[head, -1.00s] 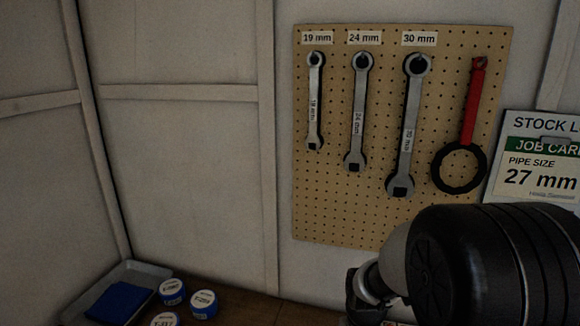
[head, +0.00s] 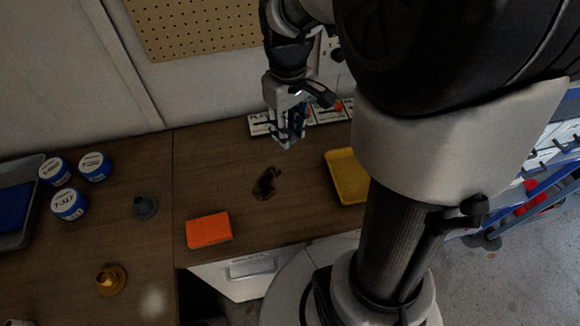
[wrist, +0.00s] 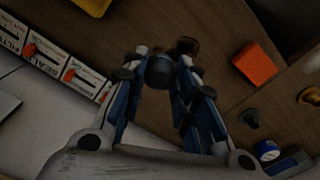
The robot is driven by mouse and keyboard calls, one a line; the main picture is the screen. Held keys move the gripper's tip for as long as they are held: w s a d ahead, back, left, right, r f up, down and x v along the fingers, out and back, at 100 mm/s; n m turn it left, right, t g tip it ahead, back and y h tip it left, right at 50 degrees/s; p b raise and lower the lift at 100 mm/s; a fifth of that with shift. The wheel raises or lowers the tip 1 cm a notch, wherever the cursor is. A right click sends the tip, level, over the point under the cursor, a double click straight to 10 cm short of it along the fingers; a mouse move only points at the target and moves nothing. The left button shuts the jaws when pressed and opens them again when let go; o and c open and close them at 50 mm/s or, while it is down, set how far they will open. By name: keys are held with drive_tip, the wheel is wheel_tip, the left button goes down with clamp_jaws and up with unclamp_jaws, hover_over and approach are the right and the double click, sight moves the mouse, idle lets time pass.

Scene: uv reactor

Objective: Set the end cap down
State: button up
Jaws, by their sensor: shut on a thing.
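My gripper (wrist: 160,78) is shut on a dark, rounded end cap (wrist: 159,72), which shows between the fingertips in the wrist view. In the head view my gripper (head: 290,138) points down and hangs above the brown bench (head: 225,160), in front of the back wall. The cap is hard to make out there among the fingers. A small dark fitting (head: 266,184) stands on the bench below and left of my gripper. It also shows just beyond the held cap in the wrist view (wrist: 187,46), where I cannot judge the gap.
An orange block (head: 208,230), a yellow tray (head: 347,176), a grey flanged piece (head: 145,207) and a bronze one (head: 110,280) lie on the bench. Several blue-and-white tins (head: 69,204) stand left beside a grey tray (head: 32,170). Labelled cards (head: 262,124) line the back. Bare wood separates these things.

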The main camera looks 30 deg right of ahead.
sight(289, 182)
wheel_tip(289, 182, down, 19)
drive_tip(key=b, duration=0.6)
drive_tip(key=shift+w+r, duration=0.1)
drive_tip(key=shift+f, duration=0.25)
drive_tip(key=o, duration=0.9)
drive_tip(key=shift+r, duration=0.1)
drive_tip(key=shift+c, duration=0.2)
